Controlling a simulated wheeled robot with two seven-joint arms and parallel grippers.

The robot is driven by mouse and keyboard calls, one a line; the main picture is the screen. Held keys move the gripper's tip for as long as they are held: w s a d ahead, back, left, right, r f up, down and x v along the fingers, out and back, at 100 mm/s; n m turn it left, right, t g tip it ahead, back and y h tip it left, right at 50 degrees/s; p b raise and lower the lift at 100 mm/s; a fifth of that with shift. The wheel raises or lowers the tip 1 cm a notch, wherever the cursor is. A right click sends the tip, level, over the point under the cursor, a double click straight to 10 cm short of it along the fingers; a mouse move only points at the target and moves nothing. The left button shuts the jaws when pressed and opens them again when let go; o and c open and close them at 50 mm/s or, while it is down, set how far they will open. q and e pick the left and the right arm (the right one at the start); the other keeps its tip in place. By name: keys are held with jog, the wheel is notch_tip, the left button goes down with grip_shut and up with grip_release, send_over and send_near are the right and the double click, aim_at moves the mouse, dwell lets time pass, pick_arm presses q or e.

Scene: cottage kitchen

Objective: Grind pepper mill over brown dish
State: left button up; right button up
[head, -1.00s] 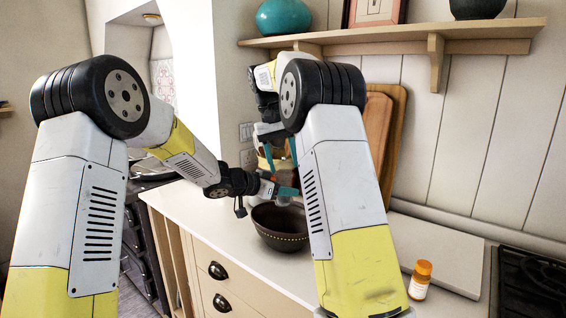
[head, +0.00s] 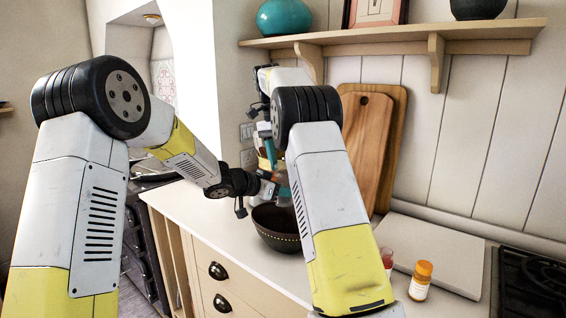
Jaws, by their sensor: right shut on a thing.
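The brown dish (head: 270,234), a dark round bowl with a dotted band, stands upright on the white counter, partly behind my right arm. My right gripper (head: 270,150) points down above and behind the dish, with teal fingers partly showing. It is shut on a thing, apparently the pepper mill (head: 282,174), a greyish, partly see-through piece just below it. My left gripper (head: 280,190) reaches in from the left, just over the dish's rim and close beside the mill. Its jaw opening is hidden, and I cannot tell whether it touches the mill.
An orange-capped bottle (head: 420,281) and a small red jar (head: 387,260) stand on the counter at right. Wooden cutting boards (head: 369,142) lean on the wall. A shelf (head: 395,40) hangs above.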

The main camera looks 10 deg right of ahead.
jog(key=shift+m, duration=0.3)
dwell(0.4)
jog(key=o, duration=1.4)
